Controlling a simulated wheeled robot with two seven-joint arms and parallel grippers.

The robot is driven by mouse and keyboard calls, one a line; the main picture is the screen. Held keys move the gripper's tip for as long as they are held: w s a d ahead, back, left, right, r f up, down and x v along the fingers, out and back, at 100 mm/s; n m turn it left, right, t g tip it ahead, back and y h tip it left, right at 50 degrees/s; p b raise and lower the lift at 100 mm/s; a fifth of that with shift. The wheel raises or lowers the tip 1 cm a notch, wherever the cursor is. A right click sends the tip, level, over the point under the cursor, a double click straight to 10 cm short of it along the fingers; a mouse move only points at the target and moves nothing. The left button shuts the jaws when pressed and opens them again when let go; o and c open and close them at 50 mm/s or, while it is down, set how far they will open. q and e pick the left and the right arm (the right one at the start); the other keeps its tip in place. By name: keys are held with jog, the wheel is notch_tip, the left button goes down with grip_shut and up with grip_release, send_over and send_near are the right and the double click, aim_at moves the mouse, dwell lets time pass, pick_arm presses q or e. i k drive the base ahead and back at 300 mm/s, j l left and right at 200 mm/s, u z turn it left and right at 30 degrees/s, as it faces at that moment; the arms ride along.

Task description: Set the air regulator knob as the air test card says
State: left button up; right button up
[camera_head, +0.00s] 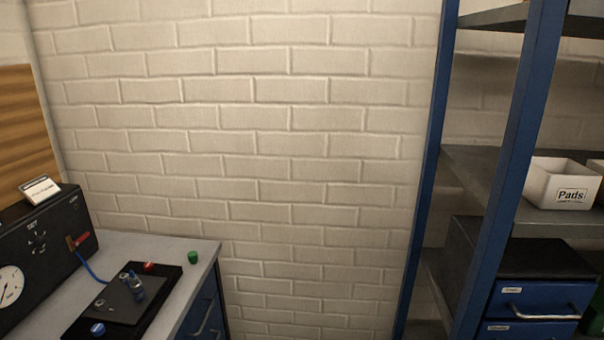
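A black box (42,238) with a round white gauge (10,286) stands at the left on the grey bench, cut off by the picture's edge. Its sloped front has small dark fittings (38,241) under white lettering that may read "SET"; I cannot tell whether one is the air regulator knob. A small white card or block (40,190) sits on top of the box; its print is too small to read, so I cannot tell whether it is the air test card. A blue hose (93,272) with a red part (80,238) is at the box's right end. Neither gripper shows.
A black tray (150,318) on the bench (150,246) holds a dark plate with a blue fitting, plus red and blue caps. A green cap (193,257) stands beside it. Blue shelving (505,170) with a "Pads" bin (560,184) and blue drawers stands right.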

aim_at(40, 242)
jog(key=u, duration=1.45)
